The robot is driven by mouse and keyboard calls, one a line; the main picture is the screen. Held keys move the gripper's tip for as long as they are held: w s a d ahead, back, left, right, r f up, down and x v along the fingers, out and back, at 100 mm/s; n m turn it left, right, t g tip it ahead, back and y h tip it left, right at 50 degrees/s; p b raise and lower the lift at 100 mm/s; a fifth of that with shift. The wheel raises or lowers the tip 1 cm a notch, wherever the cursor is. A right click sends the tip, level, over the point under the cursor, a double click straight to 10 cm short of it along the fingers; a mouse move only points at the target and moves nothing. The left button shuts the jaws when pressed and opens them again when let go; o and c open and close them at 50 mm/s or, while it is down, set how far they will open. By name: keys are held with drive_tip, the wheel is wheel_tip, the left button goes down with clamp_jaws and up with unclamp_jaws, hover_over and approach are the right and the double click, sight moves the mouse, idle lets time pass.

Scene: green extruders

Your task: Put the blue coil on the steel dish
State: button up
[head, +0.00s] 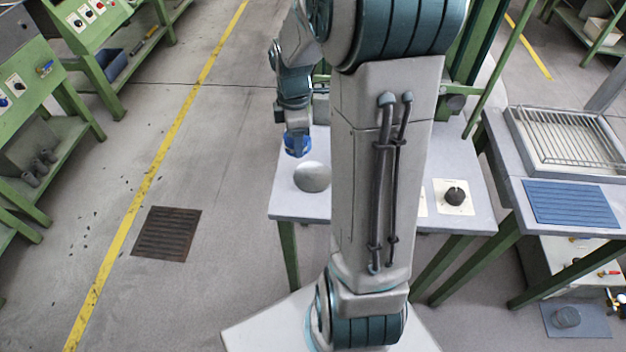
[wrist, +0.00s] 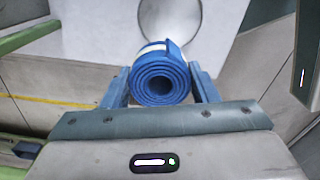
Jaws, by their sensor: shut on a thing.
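The blue coil (wrist: 158,82) is a rolled blue strip with a pale band, seen end-on in the wrist view. My gripper (wrist: 160,88) is shut on it, one finger on each side. In the head view my gripper (head: 297,143) holds the coil above the left part of the grey table, close to the steel dish (head: 312,177). The dish is a round, shiny grey disc on the table near its left edge. In the wrist view the dish (wrist: 185,18) lies beyond the coil, partly hidden by it. I cannot tell the height of the coil above the table.
My arm hides the middle of the table (head: 290,203). A white plate with a black knob (head: 454,196) is on its right part. A second table at right holds a blue ribbed mat (head: 570,203) and a wire rack (head: 566,135). Green machines stand at left.

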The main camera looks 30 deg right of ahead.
sight(313, 177)
drive_tip(key=s+f+n+b, duration=0.1)
drive_tip(key=f+n, duration=0.1)
drive_tip(key=f, duration=0.1)
drive_tip(key=s+d+f+n+b, duration=0.1)
drive_tip(key=f+n, duration=0.1)
drive_tip(key=f, duration=0.1)
drive_tip(key=s+d+f+n+b, duration=0.1)
drive_tip(key=f+n, duration=0.1)
drive_tip(key=shift+d+f, duration=0.25)
drive_tip(key=shift+f, duration=0.15)
idle(0.3)
drive_tip(key=shift+f, duration=0.15)
drive_tip(key=o, duration=1)
